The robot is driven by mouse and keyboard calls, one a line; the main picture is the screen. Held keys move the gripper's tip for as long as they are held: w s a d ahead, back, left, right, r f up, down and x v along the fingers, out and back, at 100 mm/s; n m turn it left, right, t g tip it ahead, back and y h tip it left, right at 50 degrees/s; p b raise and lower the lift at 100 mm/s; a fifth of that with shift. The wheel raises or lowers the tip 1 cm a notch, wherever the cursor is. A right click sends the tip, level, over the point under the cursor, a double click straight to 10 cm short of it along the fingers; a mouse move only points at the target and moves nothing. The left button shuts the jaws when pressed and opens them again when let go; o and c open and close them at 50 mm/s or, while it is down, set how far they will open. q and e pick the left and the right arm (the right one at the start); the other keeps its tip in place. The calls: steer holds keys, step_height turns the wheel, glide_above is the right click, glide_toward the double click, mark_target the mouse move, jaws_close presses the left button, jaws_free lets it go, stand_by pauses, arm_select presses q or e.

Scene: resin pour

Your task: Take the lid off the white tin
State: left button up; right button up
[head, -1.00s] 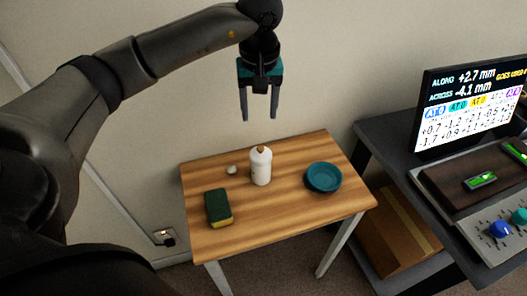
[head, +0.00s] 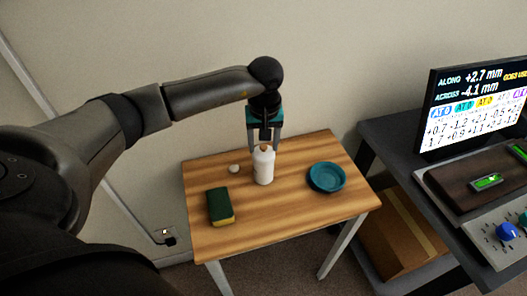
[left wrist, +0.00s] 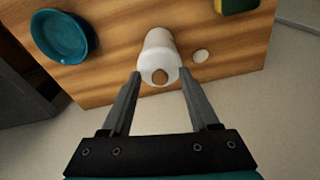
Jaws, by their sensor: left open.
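My left gripper (head: 265,148) points down at the top of the tin. It is open, with its fingers on either side of the lid in the head view; whether they touch it cannot be told. In the left wrist view the left gripper (left wrist: 160,80) shows nothing held. My right gripper is not in view.
On the wooden table (head: 285,215) are a teal bowl (head: 326,178), a green and yellow sponge (head: 220,207) and a small whitish round object (head: 234,169). A dark desk with a monitor (head: 475,100) stands at the right. The table's front is clear.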

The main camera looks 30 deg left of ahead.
arm_select(q)
jaws_close()
stand_by(0.4)
